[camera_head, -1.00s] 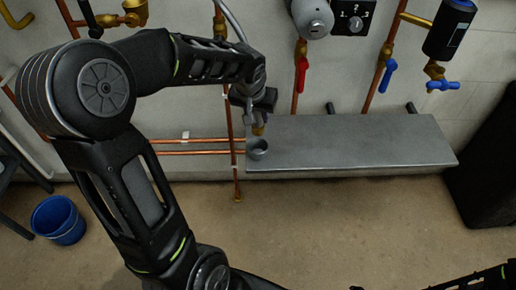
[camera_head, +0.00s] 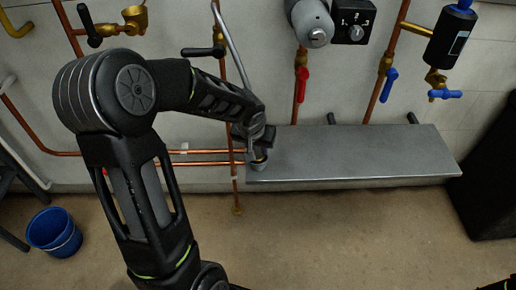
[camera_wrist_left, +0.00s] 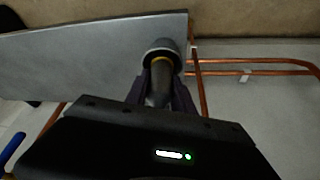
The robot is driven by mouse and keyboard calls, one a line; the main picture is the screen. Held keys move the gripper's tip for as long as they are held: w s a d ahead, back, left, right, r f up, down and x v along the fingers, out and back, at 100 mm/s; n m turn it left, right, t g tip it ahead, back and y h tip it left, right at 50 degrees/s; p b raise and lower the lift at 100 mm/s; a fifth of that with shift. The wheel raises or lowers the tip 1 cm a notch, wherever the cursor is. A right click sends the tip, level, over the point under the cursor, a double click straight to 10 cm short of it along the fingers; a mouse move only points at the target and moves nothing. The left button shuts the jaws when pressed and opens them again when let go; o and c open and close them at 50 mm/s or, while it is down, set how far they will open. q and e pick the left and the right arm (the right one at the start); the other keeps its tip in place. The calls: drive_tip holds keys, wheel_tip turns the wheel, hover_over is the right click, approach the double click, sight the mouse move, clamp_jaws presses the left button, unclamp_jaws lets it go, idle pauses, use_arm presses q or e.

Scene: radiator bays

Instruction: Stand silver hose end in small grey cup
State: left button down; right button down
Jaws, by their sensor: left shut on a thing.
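The silver hose (camera_head: 232,50) comes down from the top of the head view to my left gripper (camera_head: 259,146). In the left wrist view my left gripper (camera_wrist_left: 162,88) is shut on the hose end (camera_wrist_left: 160,73), which has a yellow band near its tip. The small grey cup (camera_head: 259,166) stands at the left end of the grey shelf. In the wrist view its rim (camera_wrist_left: 163,42) surrounds the tip, so the hose end appears to be inside the cup mouth. Whether it touches the cup's bottom is hidden. My right gripper is out of view.
The grey shelf (camera_head: 350,158) is bare right of the cup. Copper pipes (camera_head: 205,152) run beside its left end. A red valve handle (camera_head: 301,85) and a blue one (camera_head: 389,84) hang above it. A blue bucket (camera_head: 55,232) stands on the floor at left.

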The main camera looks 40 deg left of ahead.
use_arm(q)
drive_tip(key=shift+f+b, duration=0.4)
drive_tip(key=c, duration=1.1)
unclamp_jaws()
drive_tip(key=shift+r, duration=0.1)
drive_tip(key=shift+r+p, duration=0.4)
drive_tip(key=shift+p, duration=0.2)
drive_tip(key=p+v, duration=0.1)
drive_tip(key=v, duration=1.1)
drive_tip(key=shift+d+f+p, duration=0.1)
drive_tip(key=shift+p, duration=0.3)
drive_tip(key=shift+f, duration=0.1)
